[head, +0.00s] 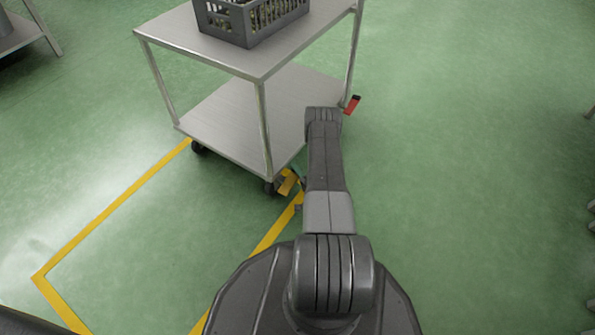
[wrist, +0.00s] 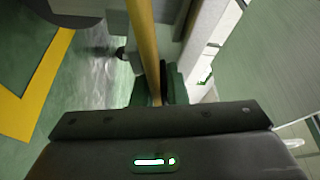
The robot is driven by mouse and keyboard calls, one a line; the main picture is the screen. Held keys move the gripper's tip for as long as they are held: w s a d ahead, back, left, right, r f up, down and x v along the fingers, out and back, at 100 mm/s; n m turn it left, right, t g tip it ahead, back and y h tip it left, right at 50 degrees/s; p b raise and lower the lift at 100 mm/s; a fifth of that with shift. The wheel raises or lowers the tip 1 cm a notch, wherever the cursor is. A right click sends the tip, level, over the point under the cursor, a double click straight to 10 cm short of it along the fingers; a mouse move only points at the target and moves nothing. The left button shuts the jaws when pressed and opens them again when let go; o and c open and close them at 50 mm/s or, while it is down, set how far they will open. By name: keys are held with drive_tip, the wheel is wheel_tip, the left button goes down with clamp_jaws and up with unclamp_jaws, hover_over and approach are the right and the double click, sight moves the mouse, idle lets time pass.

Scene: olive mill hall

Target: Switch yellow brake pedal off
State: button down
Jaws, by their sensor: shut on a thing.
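The yellow brake pedal (head: 287,183) is at the foot of the cart's near corner leg, beside a caster, in the head view. In the wrist view it is a long yellow bar (wrist: 143,45) running down between my fingers. My gripper (wrist: 159,90) is shut on the pedal, one dark finger on each side. In the head view my arm hides most of the gripper. The pedal's exact tilt is hard to tell.
The steel two-shelf cart (head: 205,108) carries a grey crate (head: 250,22) with olives on top. A red pedal (head: 352,104) sticks out at its right leg. Yellow floor lines (head: 112,207) run at the left.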

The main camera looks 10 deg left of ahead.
drive_tip(key=shift+w+r, duration=0.2)
drive_tip(key=shift+r, duration=0.2)
drive_tip(key=c, duration=1.6)
unclamp_jaws()
drive_tip(key=shift+s, duration=0.1)
drive_tip(key=shift+f, duration=0.1)
drive_tip(key=shift+s+d, duration=0.1)
